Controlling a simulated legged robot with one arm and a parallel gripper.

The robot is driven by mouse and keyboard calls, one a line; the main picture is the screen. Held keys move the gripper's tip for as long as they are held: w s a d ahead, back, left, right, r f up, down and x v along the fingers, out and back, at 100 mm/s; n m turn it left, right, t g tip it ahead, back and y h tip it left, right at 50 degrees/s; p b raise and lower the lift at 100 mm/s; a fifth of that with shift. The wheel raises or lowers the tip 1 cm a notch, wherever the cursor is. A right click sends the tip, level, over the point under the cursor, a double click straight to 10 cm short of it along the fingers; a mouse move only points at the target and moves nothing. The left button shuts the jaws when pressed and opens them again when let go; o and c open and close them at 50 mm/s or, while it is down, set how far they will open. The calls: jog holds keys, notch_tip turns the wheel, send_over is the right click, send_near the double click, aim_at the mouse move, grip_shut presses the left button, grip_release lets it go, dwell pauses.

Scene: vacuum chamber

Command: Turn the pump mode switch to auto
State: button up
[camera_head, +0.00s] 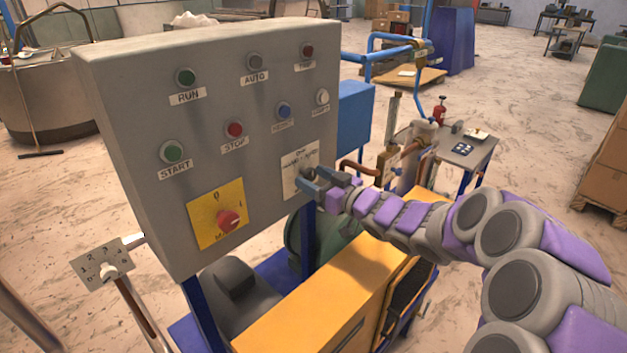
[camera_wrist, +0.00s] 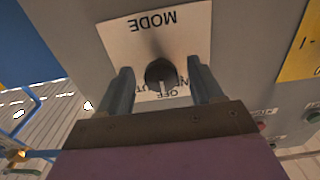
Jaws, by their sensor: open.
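The mode switch is a dark round knob (camera_wrist: 161,74) on a white plate, seen upside down in the wrist view. The plate reads MODE above the knob and OFF below it; other lettering beside OFF is partly hidden. A pale mark on the knob points down towards OFF. In the head view the plate (camera_head: 289,187) sits at the panel's lower right, and my gripper partly covers it. My gripper (camera_wrist: 160,70) is open, with one finger on each side of the knob and visible gaps between. It also shows at the panel in the head view (camera_head: 313,183).
The grey control panel (camera_head: 130,110) carries several buttons and lamps. A red rotary switch (camera_head: 229,218) on a yellow plate is left of the mode plate. A yellow-orange cabinet (camera_head: 310,310) stands below my arm. A small table (camera_head: 462,150) with parts stands behind.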

jog(key=shift+w+a, duration=0.15)
jog(key=shift+w, duration=0.05)
jog(key=c, duration=1.1)
jog(key=shift+o, duration=0.2)
jog(key=shift+r, duration=0.1)
